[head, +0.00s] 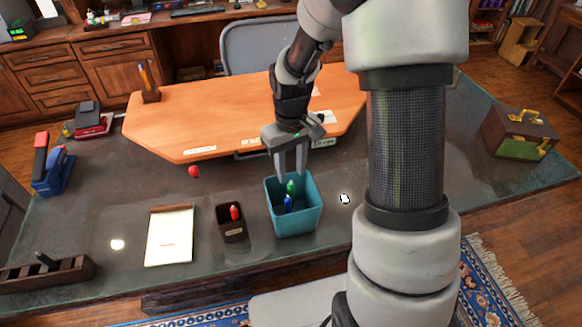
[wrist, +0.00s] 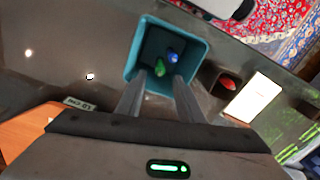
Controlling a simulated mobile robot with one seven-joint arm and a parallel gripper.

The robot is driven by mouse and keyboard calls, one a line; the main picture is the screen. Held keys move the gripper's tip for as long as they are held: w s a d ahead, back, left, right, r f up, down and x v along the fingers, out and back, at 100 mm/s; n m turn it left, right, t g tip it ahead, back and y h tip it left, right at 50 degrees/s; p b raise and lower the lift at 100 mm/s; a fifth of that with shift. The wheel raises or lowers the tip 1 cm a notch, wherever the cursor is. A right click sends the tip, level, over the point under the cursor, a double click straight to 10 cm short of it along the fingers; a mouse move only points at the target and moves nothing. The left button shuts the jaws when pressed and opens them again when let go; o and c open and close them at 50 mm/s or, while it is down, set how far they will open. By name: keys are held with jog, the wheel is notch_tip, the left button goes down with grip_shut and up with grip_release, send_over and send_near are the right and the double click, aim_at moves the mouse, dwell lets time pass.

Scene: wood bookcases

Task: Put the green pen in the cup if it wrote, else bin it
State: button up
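The green pen (head: 291,187) is inside the teal bin (head: 307,224), with the blue pen (head: 287,203) beside it; the wrist view shows both pens (wrist: 160,68) down in the bin (wrist: 131,55). My gripper (head: 290,175) is above the bin's back part, pointing down, fingers apart with nothing between them. In the wrist view its fingertips (wrist: 161,82) lie short of the green pen. The small dark cup (head: 233,231) stands left of the bin and holds a red pen (head: 234,212). The white notepad (head: 170,238) lies left of the cup; I cannot make out a green mark on it.
A dark organizer (head: 48,274) is at the front left. A red ball (head: 194,171) lies behind the notepad. A blue stapler-like item (head: 53,170) is at the left, and a green-brown case (head: 520,135) at the right.

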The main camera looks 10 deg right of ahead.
notch_tip(320, 180, up, 18)
jog(key=p, duration=0.1)
jog(key=shift+f, duration=0.25)
dwell(0.4)
dwell(0.5)
jog(key=s+r+m+t+p, duration=0.1)
jog(key=s+r+t, duration=0.1)
jog(key=s+r, duration=0.3)
jog(key=s+r+m+t+p, duration=0.2)
jog(key=s+r, duration=0.3)
jog(key=s, duration=0.8)
jog(key=shift+s+t, duration=0.15)
jog(key=shift+t, duration=0.65)
